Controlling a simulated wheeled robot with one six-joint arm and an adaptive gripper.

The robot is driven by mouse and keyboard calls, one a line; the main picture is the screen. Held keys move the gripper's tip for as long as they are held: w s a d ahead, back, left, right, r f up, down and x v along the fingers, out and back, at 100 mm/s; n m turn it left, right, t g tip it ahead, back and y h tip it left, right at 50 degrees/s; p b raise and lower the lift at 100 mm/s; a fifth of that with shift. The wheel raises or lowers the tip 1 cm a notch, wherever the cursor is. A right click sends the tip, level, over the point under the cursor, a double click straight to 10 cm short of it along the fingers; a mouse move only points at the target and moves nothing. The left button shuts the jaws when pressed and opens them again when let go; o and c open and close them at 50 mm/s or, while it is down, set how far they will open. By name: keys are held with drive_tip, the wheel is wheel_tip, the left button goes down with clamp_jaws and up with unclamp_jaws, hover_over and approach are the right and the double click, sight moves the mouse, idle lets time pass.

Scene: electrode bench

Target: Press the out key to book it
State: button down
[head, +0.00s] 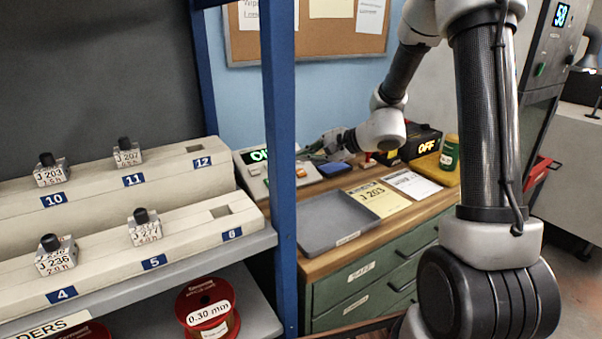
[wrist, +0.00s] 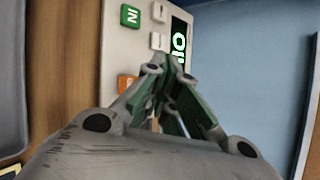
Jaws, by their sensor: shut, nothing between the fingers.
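A pale booking panel (head: 247,172) with a green-lit display (head: 260,155) stands at the back left of the wooden bench. In the wrist view the panel (wrist: 117,48) shows a green IN key (wrist: 130,16), white keys (wrist: 160,12) and an orange key (wrist: 127,82). The orange key is partly covered by my gripper and its label cannot be read; it also shows in the head view (head: 301,172). My gripper (wrist: 168,66) is shut and empty, its fingertips over the panel beside the display. In the head view my gripper (head: 308,150) is small; whether it touches the panel I cannot tell.
A blue post (head: 281,160) stands before the bench. A grey tray (head: 335,222), a yellow J 203 card (head: 378,199) and a white sheet (head: 413,184) lie on the bench. A black box reading OFF (head: 425,144) stands behind.

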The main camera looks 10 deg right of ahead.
sight(302, 181)
drive_tip(key=shift+w+a+f, duration=0.1)
drive_tip(key=shift+w+f, duration=0.25)
drive_tip(key=shift+f, duration=0.5)
drive_tip(key=shift+w+a+f, duration=0.1)
drive_tip(key=shift+w+f, duration=0.2)
drive_tip(key=shift+f, duration=0.5)
drive_tip(key=shift+f, duration=0.15)
drive_tip(key=shift+w+f, duration=0.15)
drive_tip(key=shift+f, duration=0.05)
drive_tip(key=shift+w+f, duration=0.1)
drive_tip(key=shift+f, duration=0.3)
idle(0.8)
drive_tip(key=shift+r, duration=0.1)
drive_tip(key=shift+s+r, duration=0.3)
drive_tip(key=shift+r, duration=0.4)
drive_tip(key=r, duration=0.1)
drive_tip(key=s+r, duration=0.1)
drive_tip(key=r, duration=0.2)
drive_tip(key=shift+s+d+r, duration=0.3)
drive_tip(key=shift+s, duration=0.05)
